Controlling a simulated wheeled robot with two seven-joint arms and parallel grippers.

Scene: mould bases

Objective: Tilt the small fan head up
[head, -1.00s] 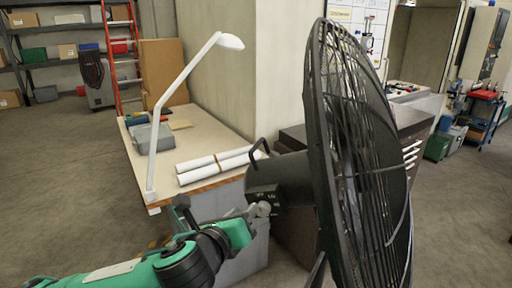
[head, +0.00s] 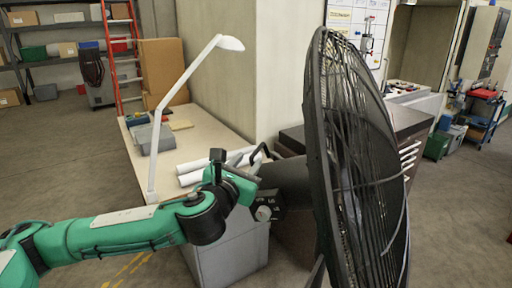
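The black fan head (head: 358,165) fills the right middle of the head view, seen nearly edge-on. Its round wire cage faces right and its motor housing (head: 287,180) points left. A dark curved handle (head: 262,152) rises from the back of the housing, and a control box with a knob (head: 268,207) hangs under it. My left gripper (head: 243,158) is at the rear of the housing, close by the handle. Its fingers are partly hidden by its own wrist, and I cannot tell whether they touch or grip the handle. My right gripper is not in view.
A workbench (head: 205,142) behind carries a white desk lamp (head: 172,85), white rolls (head: 190,172) and a grey box (head: 150,138). A dark drawer cabinet (head: 410,125) stands behind the fan. A concrete pillar (head: 235,70) rises behind the bench. Open floor lies at the left.

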